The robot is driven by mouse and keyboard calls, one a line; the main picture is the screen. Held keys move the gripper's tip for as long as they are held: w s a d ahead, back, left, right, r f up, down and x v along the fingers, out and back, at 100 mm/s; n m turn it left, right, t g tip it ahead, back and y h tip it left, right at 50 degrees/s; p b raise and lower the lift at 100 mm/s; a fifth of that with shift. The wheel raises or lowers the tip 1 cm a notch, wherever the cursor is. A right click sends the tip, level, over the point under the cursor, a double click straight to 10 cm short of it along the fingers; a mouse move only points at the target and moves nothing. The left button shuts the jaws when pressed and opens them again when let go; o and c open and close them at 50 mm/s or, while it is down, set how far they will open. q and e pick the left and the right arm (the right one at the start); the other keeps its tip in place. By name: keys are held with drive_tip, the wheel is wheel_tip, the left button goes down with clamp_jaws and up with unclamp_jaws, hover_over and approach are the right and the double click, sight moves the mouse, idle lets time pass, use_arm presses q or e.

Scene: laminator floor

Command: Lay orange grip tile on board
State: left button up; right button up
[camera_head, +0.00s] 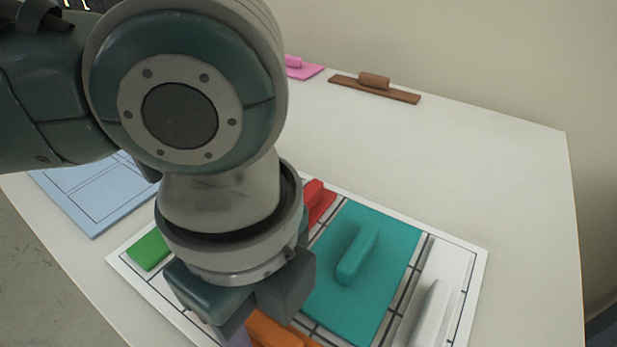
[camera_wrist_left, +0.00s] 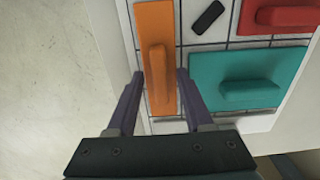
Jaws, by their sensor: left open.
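The orange grip tile (camera_wrist_left: 154,25), a flat strip with a raised bar handle, lies on the white gridded board (camera_wrist_left: 198,49), near the board's left edge in the left wrist view. In the head view only a bit of the orange tile (camera_head: 274,331) shows below my gripper. My left gripper (camera_wrist_left: 160,76) is open, its fingers on either side of the tile's near part with gaps visible beside the handle. In the head view my left arm hides much of the board (camera_head: 476,275). My right gripper is not in view.
The board also bears a teal tile (camera_head: 334,299), a red tile (camera_head: 320,205), a green tile (camera_head: 148,251), a white tile (camera_head: 430,312) and a small black piece (camera_wrist_left: 208,17). A light blue panel (camera_head: 92,200) lies left. Pink (camera_head: 303,69) and brown (camera_head: 374,89) tiles lie at the back.

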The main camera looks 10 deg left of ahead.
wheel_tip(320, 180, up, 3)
drive_tip(key=p, duration=0.3)
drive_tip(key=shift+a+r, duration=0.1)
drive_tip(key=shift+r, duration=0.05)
use_arm(q)
wheel_tip(320, 180, up, 12)
drive_tip(key=s+d+f+n+t+h, duration=0.1)
drive_tip(key=s+d+f+n+h, duration=0.1)
drive_tip(key=d+n+h, duration=0.3)
drive_tip(key=n+t+y, duration=0.1)
drive_tip(key=n+t, duration=0.1)
drive_tip(key=n, duration=0.7)
hover_over(266, 327)
drive_tip(key=s, duration=0.3)
wheel_tip(266, 327, down, 3)
drive_tip(key=s+a+f+n+y, duration=0.1)
drive_tip(key=s+a+n+y, duration=0.1)
drive_tip(key=a, duration=0.3)
drive_tip(key=s+a+f+n+y, duration=0.1)
drive_tip(key=s+a+f+n, duration=0.1)
drive_tip(key=s+a+n, duration=0.1)
drive_tip(key=a+n, duration=0.1)
drive_tip(key=a, duration=0.1)
drive_tip(key=shift+a+t+y, duration=0.3)
drive_tip(key=shift+a+y, duration=0.1)
drive_tip(key=shift+p, duration=0.3)
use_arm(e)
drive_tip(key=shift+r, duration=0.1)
